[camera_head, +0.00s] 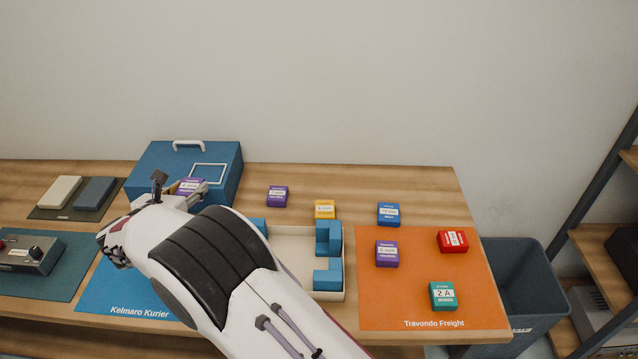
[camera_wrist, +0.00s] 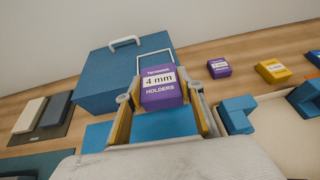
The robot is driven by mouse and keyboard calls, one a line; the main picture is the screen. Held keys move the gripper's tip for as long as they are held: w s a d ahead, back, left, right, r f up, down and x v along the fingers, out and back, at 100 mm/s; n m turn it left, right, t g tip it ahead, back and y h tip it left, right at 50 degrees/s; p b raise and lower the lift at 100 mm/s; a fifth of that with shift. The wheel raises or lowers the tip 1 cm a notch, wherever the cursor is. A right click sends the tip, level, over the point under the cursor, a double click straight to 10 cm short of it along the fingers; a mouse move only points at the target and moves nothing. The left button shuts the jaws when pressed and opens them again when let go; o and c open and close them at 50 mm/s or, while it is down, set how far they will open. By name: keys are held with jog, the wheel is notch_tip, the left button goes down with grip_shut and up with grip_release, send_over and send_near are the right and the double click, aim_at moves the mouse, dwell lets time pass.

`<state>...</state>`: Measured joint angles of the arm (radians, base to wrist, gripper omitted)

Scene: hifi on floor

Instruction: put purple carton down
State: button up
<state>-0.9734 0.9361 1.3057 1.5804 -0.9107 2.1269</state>
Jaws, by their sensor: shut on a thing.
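My gripper (camera_wrist: 163,115) is shut on a purple carton (camera_wrist: 160,89) whose label reads "4 mm HOLDERS". The held carton also shows in the head view (camera_head: 189,187), partly covered by my gripper, in front of the blue box. In the wrist view the carton sits between the two fingers, above the blue Kelmaro Kurier mat (camera_head: 128,290). Whether it touches anything below cannot be told. Two other purple cartons are in view: one on the bare table (camera_head: 277,196) and one on the orange Travondo Freight mat (camera_head: 387,253).
A blue box with a white handle (camera_head: 166,162) stands behind my gripper. A cream tray with blue blocks (camera_head: 337,290) lies right of my arm. Yellow (camera_head: 325,209), blue (camera_head: 388,214), red (camera_head: 452,241) and teal (camera_head: 442,296) cartons stand farther right. A grey bin (camera_head: 522,290) is beside the table.

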jog(key=w+d+m+h, duration=0.2)
jog(key=w+d, duration=1.1)
jog(key=m+g+h, duration=0.1)
jog(key=m+h, duration=0.1)
send_over(318, 184)
notch_tip(318, 184, down, 4)
jog(key=shift+f, duration=0.4)
jog(key=shift+f, duration=0.1)
jog(key=shift+f, duration=3.05)
jog(key=shift+s+f, duration=0.1)
jog(key=shift+f, duration=1.75)
jog(key=shift+f, duration=0.15)
